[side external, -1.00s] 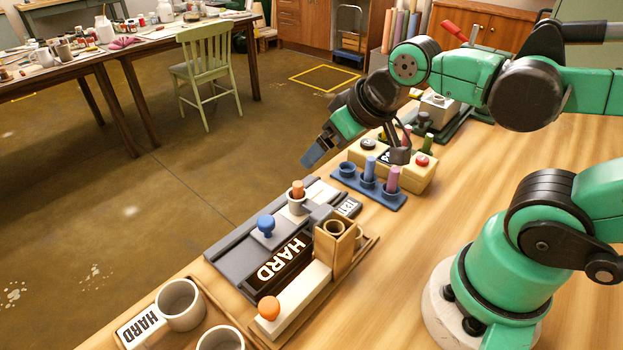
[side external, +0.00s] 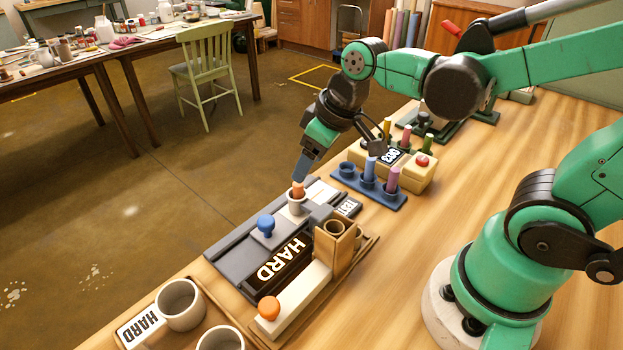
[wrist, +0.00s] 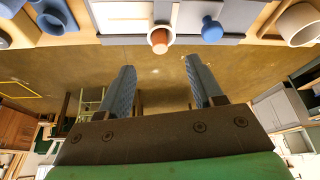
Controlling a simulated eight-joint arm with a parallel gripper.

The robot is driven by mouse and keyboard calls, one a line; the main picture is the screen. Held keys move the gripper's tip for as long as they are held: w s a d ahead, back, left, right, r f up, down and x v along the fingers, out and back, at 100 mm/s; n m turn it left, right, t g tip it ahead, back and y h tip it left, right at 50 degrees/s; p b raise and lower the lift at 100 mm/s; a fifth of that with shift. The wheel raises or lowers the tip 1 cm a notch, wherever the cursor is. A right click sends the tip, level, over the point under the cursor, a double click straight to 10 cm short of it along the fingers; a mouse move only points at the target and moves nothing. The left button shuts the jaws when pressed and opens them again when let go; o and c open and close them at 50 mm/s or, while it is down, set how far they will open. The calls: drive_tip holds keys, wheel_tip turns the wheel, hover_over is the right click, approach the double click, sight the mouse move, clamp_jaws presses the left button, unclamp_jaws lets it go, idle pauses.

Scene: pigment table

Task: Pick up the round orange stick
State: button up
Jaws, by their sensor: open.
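The round orange stick (side external: 298,189) stands upright in a small white cup (side external: 297,205) on the grey tester board. Its orange top also shows in the wrist view (wrist: 160,42), above the gap between the fingers. My gripper (side external: 303,172) is just above and beside the stick in the side view, fingers pointing down. In the wrist view my gripper (wrist: 158,75) is open, its two blue-grey fingers apart with nothing between them. The stick's lower part is hidden inside the cup.
A blue knob (side external: 266,225) and a black HARD sign (side external: 281,264) are close by on the board. A blue rack (side external: 368,187) with blue and purple sticks stands behind to the right.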

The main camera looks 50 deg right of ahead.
sight(298, 189)
drive_tip(key=shift+x, duration=2.75)
drive_tip(key=shift+c, duration=0.3)
clamp_jaws()
